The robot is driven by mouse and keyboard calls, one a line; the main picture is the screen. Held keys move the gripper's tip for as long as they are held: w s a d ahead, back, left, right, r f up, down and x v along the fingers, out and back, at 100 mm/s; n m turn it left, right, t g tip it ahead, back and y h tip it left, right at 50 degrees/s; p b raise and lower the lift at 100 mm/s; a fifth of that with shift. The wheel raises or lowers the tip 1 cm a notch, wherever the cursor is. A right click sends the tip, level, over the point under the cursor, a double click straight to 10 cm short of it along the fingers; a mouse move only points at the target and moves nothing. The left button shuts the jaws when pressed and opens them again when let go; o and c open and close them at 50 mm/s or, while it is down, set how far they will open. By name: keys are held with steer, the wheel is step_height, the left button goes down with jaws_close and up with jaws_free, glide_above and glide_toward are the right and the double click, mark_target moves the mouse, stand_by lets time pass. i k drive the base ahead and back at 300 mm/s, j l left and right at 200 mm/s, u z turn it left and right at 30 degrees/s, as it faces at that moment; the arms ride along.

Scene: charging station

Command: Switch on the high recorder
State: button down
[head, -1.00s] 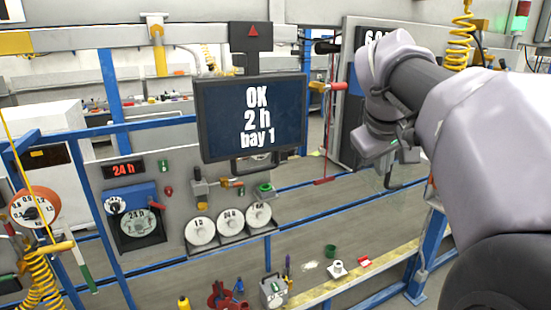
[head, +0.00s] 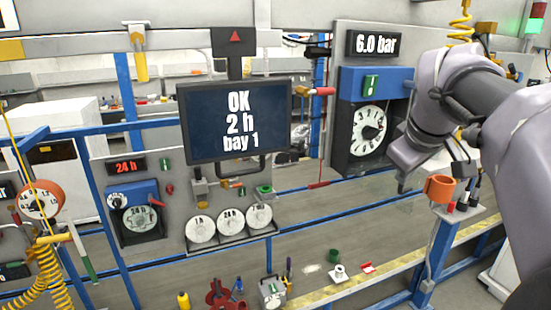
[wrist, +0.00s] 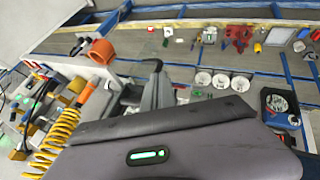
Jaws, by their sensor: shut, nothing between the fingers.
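The higher of two recorders is a blue-topped unit (head: 377,84) with a round white dial (head: 368,130), on a grey panel at right. A green tag or switch (head: 371,84) sits on its blue top. A display (head: 373,44) above reads "6.0 bar". The lower recorder (head: 136,212), at left, is blue with a round dial under a red "24 h" display (head: 126,167). My gripper (head: 402,186) points down, right of and below the high recorder's dial, apart from it. It is shut and empty. The wrist view shows its fingers (wrist: 156,68) partly.
A hanging screen (head: 236,122) reads "OK 2 h bay 1". Blue rails cross below; loose parts lie on the bench.

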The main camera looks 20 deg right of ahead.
mark_target(371, 82)
steer(key=l+u, duration=0.5)
steer(key=l, duration=1.1)
steer(key=l+u, duration=0.15)
steer(key=l, duration=0.4)
steer(key=k, duration=0.15)
